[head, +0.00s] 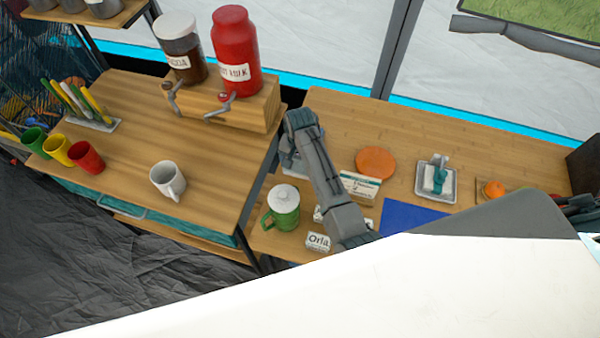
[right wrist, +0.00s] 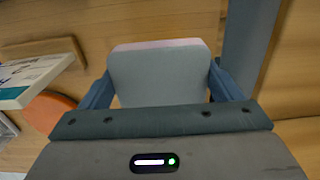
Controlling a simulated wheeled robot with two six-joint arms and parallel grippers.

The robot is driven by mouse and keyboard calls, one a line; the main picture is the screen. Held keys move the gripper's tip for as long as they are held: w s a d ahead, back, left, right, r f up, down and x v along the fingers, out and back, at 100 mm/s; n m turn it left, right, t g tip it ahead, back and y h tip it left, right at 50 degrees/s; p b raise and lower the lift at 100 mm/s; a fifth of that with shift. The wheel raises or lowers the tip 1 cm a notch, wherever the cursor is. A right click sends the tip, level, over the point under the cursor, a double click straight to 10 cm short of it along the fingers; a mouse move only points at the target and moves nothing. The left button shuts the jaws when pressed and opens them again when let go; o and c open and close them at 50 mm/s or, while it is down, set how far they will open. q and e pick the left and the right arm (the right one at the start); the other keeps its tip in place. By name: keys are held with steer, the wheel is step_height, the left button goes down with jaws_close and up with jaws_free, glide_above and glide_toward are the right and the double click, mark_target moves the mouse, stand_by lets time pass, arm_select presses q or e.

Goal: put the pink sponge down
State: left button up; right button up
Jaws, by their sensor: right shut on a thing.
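My right gripper (head: 300,126) is over the left part of the right-hand wooden table in the head view, with its arm reaching up from the lower right. In the right wrist view its fingers (right wrist: 160,88) are shut on a block, which I take to be the pink sponge (right wrist: 158,44). A pink edge shows along its top; the face towards the camera is pale grey. The wooden surface shows behind it, and I cannot tell whether they touch. In the head view the sponge cannot be made out behind my arm. My left gripper is not in view.
A blue mat (head: 412,217) lies in front. The left table (head: 135,140) holds mugs and a dispenser stand.

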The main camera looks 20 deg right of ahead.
mark_target(300, 172)
steer(key=shift+f, duration=0.5)
step_height(300, 172, down, 4)
steer(key=shift+r+p, duration=0.1)
steer(key=shift+p, duration=0.3)
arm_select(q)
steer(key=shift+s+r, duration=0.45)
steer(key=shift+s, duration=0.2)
arm_select(e)
steer(key=shift+f, duration=0.35)
steer(key=shift+f, duration=0.15)
steer(key=o, duration=0.8)
steer(key=shift+r, duration=0.25)
step_height(300, 172, up, 12)
steer(key=shift+f+b, duration=0.1)
steer(key=shift+b, duration=0.85)
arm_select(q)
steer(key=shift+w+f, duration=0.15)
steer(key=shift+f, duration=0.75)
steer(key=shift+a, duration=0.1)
